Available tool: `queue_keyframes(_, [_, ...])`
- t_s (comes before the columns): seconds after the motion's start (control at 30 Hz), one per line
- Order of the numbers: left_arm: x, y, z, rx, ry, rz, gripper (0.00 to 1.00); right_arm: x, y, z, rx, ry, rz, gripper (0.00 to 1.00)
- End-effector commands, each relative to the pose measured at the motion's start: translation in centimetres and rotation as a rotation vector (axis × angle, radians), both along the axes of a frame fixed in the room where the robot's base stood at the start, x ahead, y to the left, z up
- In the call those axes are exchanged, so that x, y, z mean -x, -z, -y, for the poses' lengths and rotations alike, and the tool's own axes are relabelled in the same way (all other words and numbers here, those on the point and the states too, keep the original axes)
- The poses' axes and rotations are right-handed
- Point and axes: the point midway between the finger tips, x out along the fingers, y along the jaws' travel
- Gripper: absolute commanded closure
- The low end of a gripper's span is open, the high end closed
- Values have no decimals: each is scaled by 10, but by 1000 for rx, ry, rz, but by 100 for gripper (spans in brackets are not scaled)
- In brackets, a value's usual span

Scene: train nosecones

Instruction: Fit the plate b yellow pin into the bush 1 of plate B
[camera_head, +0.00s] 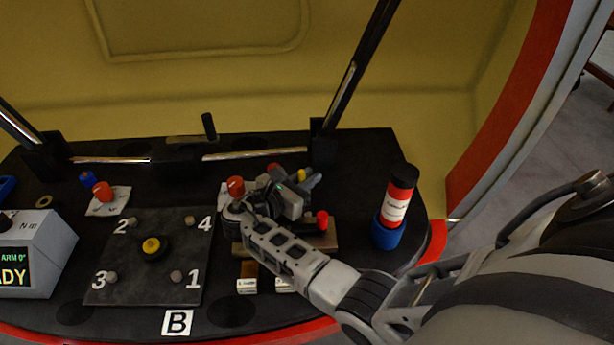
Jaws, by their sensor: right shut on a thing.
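Plate B (143,284) is a dark square plate at the left of the black table, with a white B label in front of it. Its bush 1 (177,276) is a small grey-brown stub at the near right corner. A yellow-topped knob (152,246) stands at the plate's middle. My right gripper (303,184) is to the right of the plate, above a brown block, and is shut on the yellow pin (301,174). Only the pin's yellow end shows; the fingers hide the rest. My left gripper is not in view.
Red-topped pieces stand around my right gripper, one on the brown block (322,240). A red, white and black bottle (397,199) stands in a blue holder at the right. A grey display box (35,250) is at the left. Dark posts rise behind.

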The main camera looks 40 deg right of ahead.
Motion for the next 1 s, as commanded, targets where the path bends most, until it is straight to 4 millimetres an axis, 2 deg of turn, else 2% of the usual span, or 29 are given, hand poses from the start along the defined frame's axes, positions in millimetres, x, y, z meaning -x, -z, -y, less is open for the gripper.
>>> queue_keyframes(0.3, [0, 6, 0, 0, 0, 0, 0, 0, 8, 0, 1, -1, 0, 100])
queue_keyframes(0.33, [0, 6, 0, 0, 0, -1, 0, 0, 8, 0, 1, -1, 0, 80])
queue_keyframes(0.4, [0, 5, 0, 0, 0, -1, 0, 0, 8, 0, 0, 0, 0, 61])
queue_keyframes(0.73, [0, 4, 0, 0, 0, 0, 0, 1, 8, -2, -1, 0, -3, 61])
queue_keyframes(1.0, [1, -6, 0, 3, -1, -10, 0, 10, 0, -33, -5, 17, -5, 61])
